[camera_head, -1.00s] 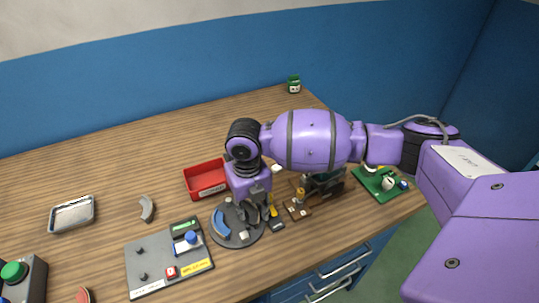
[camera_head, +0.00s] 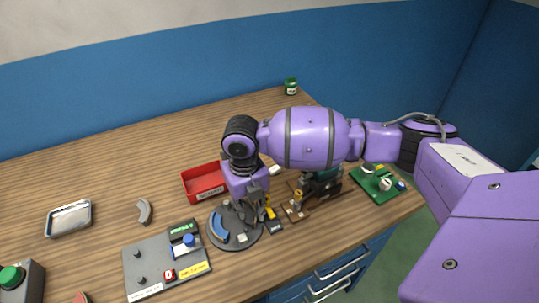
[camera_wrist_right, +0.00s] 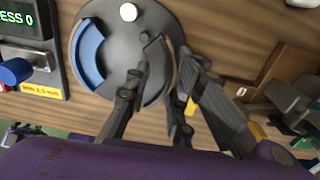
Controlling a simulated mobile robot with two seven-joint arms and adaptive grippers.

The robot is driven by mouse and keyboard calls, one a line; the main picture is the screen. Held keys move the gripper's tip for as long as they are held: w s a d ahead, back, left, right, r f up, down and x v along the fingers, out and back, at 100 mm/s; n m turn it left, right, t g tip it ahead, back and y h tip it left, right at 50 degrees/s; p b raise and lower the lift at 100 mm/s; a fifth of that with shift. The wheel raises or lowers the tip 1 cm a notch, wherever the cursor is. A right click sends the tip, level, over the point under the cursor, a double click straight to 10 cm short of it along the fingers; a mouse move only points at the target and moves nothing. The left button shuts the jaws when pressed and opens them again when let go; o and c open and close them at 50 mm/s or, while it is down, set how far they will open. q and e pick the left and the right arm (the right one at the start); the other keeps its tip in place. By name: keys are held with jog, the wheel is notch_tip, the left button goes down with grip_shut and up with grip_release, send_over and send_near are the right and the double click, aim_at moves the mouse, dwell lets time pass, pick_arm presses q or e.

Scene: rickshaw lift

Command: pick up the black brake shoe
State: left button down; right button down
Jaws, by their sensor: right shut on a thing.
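My right gripper (camera_head: 250,212) points down over the right side of a round dark grey plate (camera_head: 222,243), which also shows in the right wrist view (camera_wrist_right: 108,18). In that view the gripper (camera_wrist_right: 162,72) is closed around a dark curved piece (camera_wrist_right: 157,80), which looks like the black brake shoe. The fingers hide much of it, and I cannot tell whether it is clear of the plate. A blue curved shoe (camera_head: 219,225) lies at the plate's left side. My left gripper is not in view.
A red bin (camera_head: 203,183) stands behind the plate. A grey panel (camera_head: 150,262) with a display and knobs is at the left, with a grey curved shoe (camera_head: 144,211) and metal tray (camera_head: 69,219) beyond. A dark fixture (camera_head: 321,185) and green board (camera_head: 379,185) stand right.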

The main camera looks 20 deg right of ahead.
jog(key=s+a+r+p, duration=0.1)
jog(key=s+a+r, duration=0.2)
jog(key=s+r, duration=0.8)
jog(key=shift+s+a+r, duration=0.3)
jog(key=shift+s+r, duration=0.05)
jog(key=shift+s, duration=0.9)
